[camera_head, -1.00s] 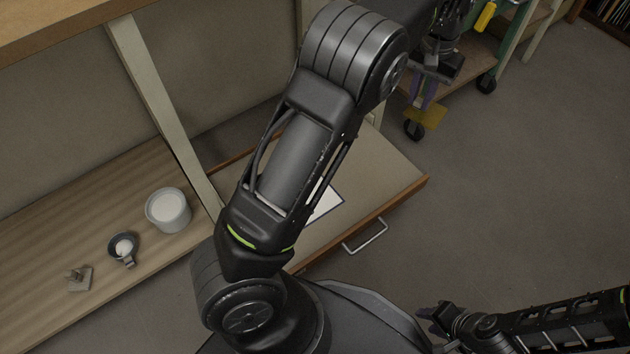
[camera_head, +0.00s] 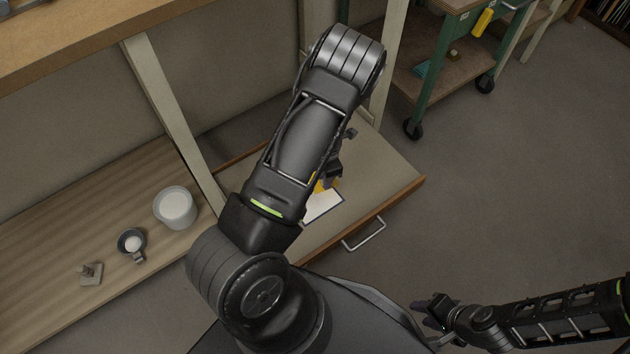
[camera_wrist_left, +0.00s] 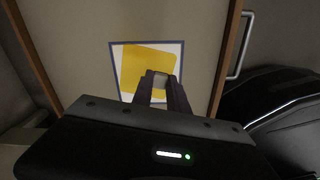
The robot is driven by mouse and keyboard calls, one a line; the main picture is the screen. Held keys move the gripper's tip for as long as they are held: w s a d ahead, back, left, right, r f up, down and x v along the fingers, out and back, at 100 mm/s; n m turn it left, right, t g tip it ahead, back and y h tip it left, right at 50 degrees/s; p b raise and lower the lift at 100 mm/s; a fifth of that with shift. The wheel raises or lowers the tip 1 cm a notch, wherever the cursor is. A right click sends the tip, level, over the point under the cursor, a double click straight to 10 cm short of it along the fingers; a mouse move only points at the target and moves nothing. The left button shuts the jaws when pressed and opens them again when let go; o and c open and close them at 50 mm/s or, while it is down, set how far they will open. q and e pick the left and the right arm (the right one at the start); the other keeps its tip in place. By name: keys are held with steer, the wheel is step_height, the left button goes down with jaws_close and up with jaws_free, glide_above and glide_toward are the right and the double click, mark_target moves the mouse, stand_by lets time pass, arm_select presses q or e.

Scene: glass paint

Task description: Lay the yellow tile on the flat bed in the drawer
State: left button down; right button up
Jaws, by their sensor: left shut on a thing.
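The yellow tile (camera_wrist_left: 148,67) is over the white bed with a blue border (camera_wrist_left: 175,49) in the left wrist view, turned slightly against the border. My left gripper (camera_wrist_left: 160,80) is shut on the tile's near edge. I cannot tell whether the tile touches the bed. In the head view my left arm hides most of the left gripper, and only a bit of yellow tile (camera_head: 322,186) shows above the bed (camera_head: 324,206). The bed lies in the open drawer (camera_head: 385,180). My right gripper (camera_head: 432,308) is at the lower right, away from the drawer; its fingers are too small to judge.
A low wooden shelf (camera_head: 60,240) at left holds a white tub (camera_head: 175,207), a small dark cup (camera_head: 131,243) and a small block (camera_head: 90,273). The drawer has a metal handle (camera_head: 364,233). A green wheeled cart (camera_head: 440,75) stands behind; floor at right is clear.

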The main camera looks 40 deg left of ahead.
arm_select(q)
steer(key=s+n, duration=0.1)
steer(key=s+a+f+n, duration=0.1)
steer(key=s, duration=0.1)
steer(key=shift+a+f+n, duration=0.25)
steer(key=shift+a+n, duration=0.05)
steer(key=shift+n, duration=0.1)
step_height(320, 180, down, 5)
steer(key=b, duration=0.4)
steer(key=shift+r, duration=0.1)
stand_by(0.5)
steer(key=shift+w+f, duration=0.1)
steer(key=shift+f, duration=0.15)
stand_by(0.8)
stand_by(0.4)
